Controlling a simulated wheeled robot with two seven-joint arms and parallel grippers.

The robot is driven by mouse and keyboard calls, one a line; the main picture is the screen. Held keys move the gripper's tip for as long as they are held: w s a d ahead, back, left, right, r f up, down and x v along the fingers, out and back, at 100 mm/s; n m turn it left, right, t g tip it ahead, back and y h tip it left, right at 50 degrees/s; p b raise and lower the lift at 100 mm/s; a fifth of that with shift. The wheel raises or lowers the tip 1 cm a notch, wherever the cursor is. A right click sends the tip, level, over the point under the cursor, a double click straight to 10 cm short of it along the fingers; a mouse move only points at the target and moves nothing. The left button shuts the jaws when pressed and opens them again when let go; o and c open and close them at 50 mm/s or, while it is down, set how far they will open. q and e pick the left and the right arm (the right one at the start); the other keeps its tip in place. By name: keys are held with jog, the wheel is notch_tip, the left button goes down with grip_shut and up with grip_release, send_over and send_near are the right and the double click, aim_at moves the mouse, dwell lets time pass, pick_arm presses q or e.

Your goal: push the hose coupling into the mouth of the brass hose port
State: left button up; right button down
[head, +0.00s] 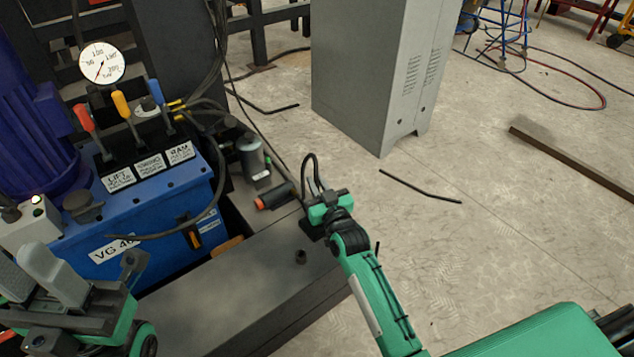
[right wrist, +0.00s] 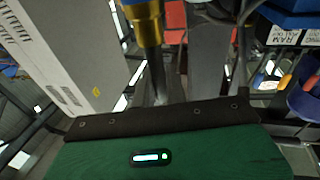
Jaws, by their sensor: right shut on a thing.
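My right gripper (head: 322,192) is over the grey bench top's right end, shut on the hose coupling, which is mostly hidden between the fingers. A black hose (head: 311,157) loops up from the gripper. In the right wrist view, a brass fitting (right wrist: 143,22) with blue above it and a grey shaft below stands beyond my green gripper body; I cannot tell whether it is the port or part of the coupling. The port's mouth cannot be made out in the head view. My left gripper (head: 38,268) is at lower left, its grey fingers apart and empty.
A blue hydraulic unit (head: 150,225) with coloured levers stands left. A black cylinder with an orange end (head: 274,197) lies on the bench (head: 250,300), near a grey canister (head: 252,158). A grey cabinet (head: 365,70) stands behind. Floor at right is mostly clear, with a few bars.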

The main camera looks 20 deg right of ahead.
jog(key=shift+a+p, duration=0.1)
jog(key=shift+p, duration=0.3)
dwell(0.7)
dwell(0.3)
jog(key=shift+m+p, duration=0.3)
jog(key=shift+p, duration=0.1)
jog(key=shift+r+p, duration=0.1)
jog(key=shift+p, duration=0.25)
dwell(0.3)
jog(key=shift+f+b, duration=0.9)
jog(key=shift+f, duration=1.1)
jog(key=c, duration=1.3)
grip_release()
jog(key=shift+c, duration=0.2)
jog(key=shift+f, duration=0.1)
